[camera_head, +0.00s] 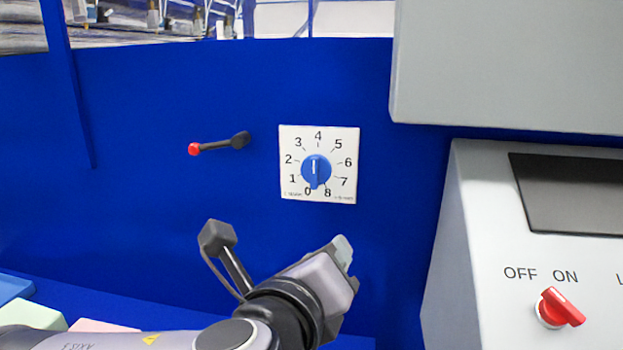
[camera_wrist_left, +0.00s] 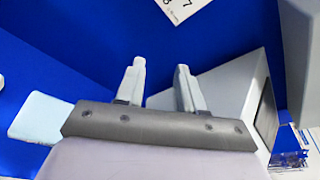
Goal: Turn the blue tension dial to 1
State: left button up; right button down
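The blue tension dial (camera_head: 316,170) sits on a white plate (camera_head: 290,190) numbered 0 to 8 on the blue wall. The white line on its knob stands about upright, toward 4, and the knob's lower end reaches down near 0. My left gripper (camera_head: 343,250) is below and slightly right of the dial, apart from it. In the left wrist view its two fingers (camera_wrist_left: 160,75) are spread with nothing between them. Only a corner of the white plate (camera_wrist_left: 181,8), with the 7, shows at the top there; the dial is out of that view. My right gripper is not in view.
A black lever with a red ball (camera_head: 195,149) sticks out left of the dial. A grey machine housing with a red OFF/ON switch (camera_head: 560,307) stands at right, under a grey box (camera_head: 500,65). Coloured foam blocks (camera_head: 35,315) lie at lower left.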

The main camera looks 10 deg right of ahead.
aim_at(314, 175)
pick_arm(q)
jog(key=w+a+r+m+t+y, duration=0.1)
jog(key=w+a+r+m+t, duration=0.1)
jog(key=w+r+m+t, duration=0.3)
jog(key=shift+m+g, duration=0.7)
jog(key=shift+g, duration=0.2)
jog(key=shift+d+r+p+x, duration=0.1)
jog(key=shift+r+p+x, duration=0.15)
jog(key=shift+x, duration=0.75)
jog(key=shift+d+r+p+x, duration=0.15)
jog(key=shift+p+x, duration=0.25)
jog(key=shift+x, duration=0.6)
jog(key=shift+d+r+p+x, duration=0.1)
jog(key=shift+r+p+x, duration=0.2)
jog(key=shift+x, duration=0.7)
jog(key=shift+s, duration=0.1)
grip_shut()
